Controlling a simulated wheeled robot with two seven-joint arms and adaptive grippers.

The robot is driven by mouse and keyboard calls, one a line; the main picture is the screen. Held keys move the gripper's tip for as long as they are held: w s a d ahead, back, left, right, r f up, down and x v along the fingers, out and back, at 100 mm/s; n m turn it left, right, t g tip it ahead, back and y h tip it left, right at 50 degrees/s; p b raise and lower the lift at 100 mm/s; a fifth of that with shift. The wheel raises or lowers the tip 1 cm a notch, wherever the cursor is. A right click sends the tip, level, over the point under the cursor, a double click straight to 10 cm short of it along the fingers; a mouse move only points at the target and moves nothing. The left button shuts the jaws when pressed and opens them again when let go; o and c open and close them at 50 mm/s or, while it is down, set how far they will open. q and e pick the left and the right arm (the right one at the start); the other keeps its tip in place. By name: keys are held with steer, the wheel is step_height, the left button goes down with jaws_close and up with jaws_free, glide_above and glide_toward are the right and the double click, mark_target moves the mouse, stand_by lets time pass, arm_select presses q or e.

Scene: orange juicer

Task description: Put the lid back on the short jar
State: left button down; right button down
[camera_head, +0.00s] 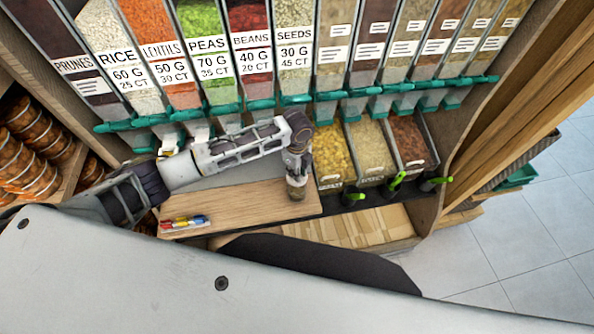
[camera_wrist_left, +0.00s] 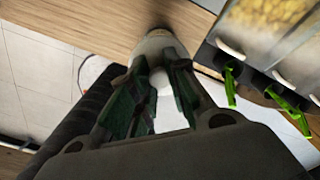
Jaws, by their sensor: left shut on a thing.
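The short jar (camera_head: 297,193) stands near the right end of the wooden board, directly below my left gripper (camera_head: 298,174). It looks small, with a brownish lower part and a paler top. In the left wrist view, my left gripper (camera_wrist_left: 158,88) is shut around a pale, rounded piece (camera_wrist_left: 154,46), which I take to be the lid at the jar's top. The fingers hide much of it, and I cannot tell whether the lid is fully seated. My right gripper is not in view.
The wooden board (camera_head: 240,204) carries some small coloured items (camera_head: 184,222) at its left end. Open bins with green-handled scoops (camera_head: 392,184) stand right of the jar. Tall dispensers with teal outlets (camera_head: 260,104) line the back. The middle of the board is clear.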

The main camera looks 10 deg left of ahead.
arm_select(q)
steer(key=shift+f+b, duration=1.8)
steer(key=shift+b, duration=0.1)
steer(key=shift+f+b, duration=0.35)
steer(key=shift+f, duration=0.75)
steer(key=shift+p, duration=0.4)
steer(key=shift+p, duration=0.5)
steer(key=shift+f+p, duration=0.15)
steer(key=shift+p, duration=0.55)
stand_by(2.0)
stand_by(0.3)
steer(key=c, duration=0.8)
jaws_free()
